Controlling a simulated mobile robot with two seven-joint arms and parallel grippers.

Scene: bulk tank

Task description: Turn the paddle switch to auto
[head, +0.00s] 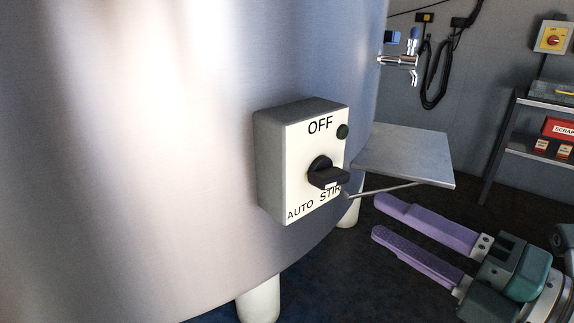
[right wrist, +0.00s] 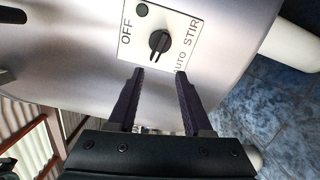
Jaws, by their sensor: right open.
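The switch box (head: 270,165) is mounted on the side of the big steel tank (head: 130,150). Its white face carries OFF at the top, AUTO at lower left and STIR at lower right. The black paddle switch (head: 328,177) sticks out from the face and partly covers STIR; I cannot tell its setting for certain. In the right wrist view the paddle (right wrist: 159,43) lies ahead of the fingertips, slanted. My right gripper (head: 376,216) is open and empty, its purple fingers to the right of and below the box, apart from the paddle. My left gripper is not in view.
A dark green button or lamp (head: 342,131) sits on the box face. A metal shelf plate (head: 405,155) juts out to the right of the box, above my right fingers. A tap (head: 402,60) is behind it. White legs (head: 258,300) stand under the tank. A rack (head: 520,110) stands at right.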

